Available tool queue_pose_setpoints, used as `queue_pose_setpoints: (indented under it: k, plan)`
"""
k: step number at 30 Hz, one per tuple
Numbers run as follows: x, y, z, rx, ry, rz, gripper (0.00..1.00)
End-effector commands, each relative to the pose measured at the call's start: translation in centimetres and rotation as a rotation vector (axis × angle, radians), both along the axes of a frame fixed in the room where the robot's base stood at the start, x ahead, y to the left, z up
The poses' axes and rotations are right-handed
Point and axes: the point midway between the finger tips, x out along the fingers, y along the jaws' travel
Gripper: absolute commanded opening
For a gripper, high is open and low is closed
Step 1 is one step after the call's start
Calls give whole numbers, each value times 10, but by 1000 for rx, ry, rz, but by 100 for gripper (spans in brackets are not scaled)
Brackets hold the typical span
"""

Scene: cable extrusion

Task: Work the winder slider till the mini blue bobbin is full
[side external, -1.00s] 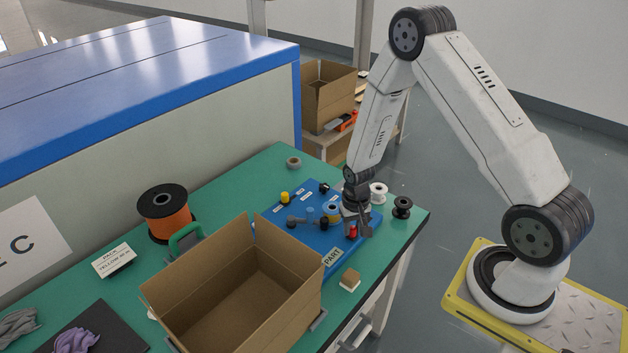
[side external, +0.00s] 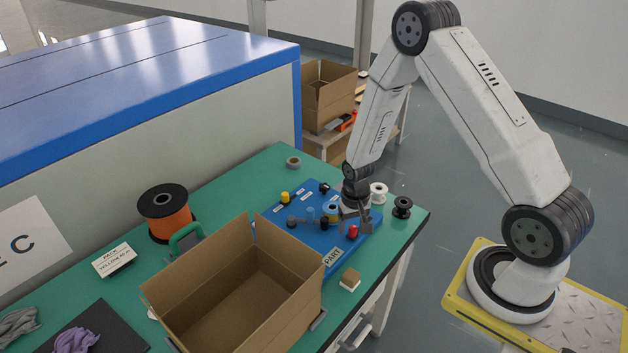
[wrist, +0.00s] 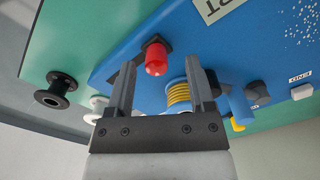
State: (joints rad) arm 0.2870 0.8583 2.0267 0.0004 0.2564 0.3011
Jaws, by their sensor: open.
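My gripper (side external: 356,226) is low over the right end of the blue winder board (side external: 312,248). In the wrist view, the jaws of my gripper (wrist: 159,68) are apart with nothing clamped between them. A red knob (wrist: 156,58) on a dark base shows beyond and between the fingertips; it also shows in the side view (side external: 352,232). A small bobbin with yellow winding (wrist: 179,94) sits near the right finger, partly hidden by it. In the side view the bobbin (side external: 332,210) is left of the gripper. How full it is, I cannot tell.
A white spool (side external: 379,192) and a black spool (side external: 402,207) stand to the right of the board. An open cardboard box (side external: 240,285) stands in front left. A large orange cable reel (side external: 165,213) is further left.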

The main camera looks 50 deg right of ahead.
Motion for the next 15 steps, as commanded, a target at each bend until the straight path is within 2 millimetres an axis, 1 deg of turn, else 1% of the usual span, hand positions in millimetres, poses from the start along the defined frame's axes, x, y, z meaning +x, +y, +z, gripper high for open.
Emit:
queue_pose_setpoints:
  k: [15]
  plan:
    - [1,0,53,-1,-3,0,69]
